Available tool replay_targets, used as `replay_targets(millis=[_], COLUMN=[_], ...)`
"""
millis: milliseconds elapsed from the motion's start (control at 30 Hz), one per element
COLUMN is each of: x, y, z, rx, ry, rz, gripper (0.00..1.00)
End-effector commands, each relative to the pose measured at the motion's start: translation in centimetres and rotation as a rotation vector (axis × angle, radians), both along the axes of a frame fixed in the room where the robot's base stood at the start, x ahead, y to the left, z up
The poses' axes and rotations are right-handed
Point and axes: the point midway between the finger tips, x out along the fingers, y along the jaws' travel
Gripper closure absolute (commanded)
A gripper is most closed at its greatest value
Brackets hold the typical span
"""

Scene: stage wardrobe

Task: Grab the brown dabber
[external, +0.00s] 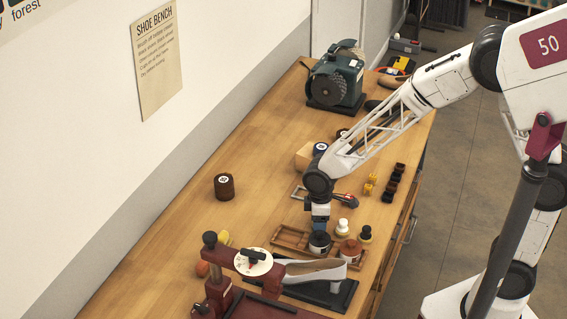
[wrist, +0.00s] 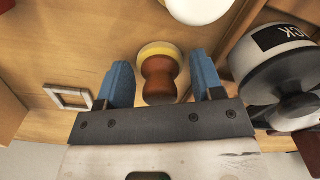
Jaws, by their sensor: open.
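The brown dabber (wrist: 160,75) shows in the wrist view, with a reddish-brown waisted handle and a pale yellow end. It lies in the picture between the two blue fingers of my gripper (wrist: 164,84), with a gap on each side. My gripper is open and holds nothing. In the external view my gripper (external: 320,222) points down over the bench beside the jars, and I cannot make out the brown dabber there.
A black-labelled jar (wrist: 280,55) is close to the right finger; it also shows in the external view (external: 319,244). A white object (wrist: 197,8) is above the dabber in the wrist view. A white dabber (external: 343,227), a black dabber (external: 365,234) and a reddish jar (external: 350,251) stand nearby.

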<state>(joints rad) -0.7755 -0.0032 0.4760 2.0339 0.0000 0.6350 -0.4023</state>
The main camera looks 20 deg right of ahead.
Motion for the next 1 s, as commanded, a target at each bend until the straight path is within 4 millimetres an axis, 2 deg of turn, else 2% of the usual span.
replay_targets(millis=[333, 567, 1000], x=[0.00, 0.00, 0.01], y=[0.00, 0.00, 0.01], z=[0.02, 0.02, 0.38], rx=[0.000, 0.000, 0.001], ry=[0.000, 0.000, 0.000], rz=[0.000, 0.000, 0.000], gripper=[0.39, 0.74, 0.76])
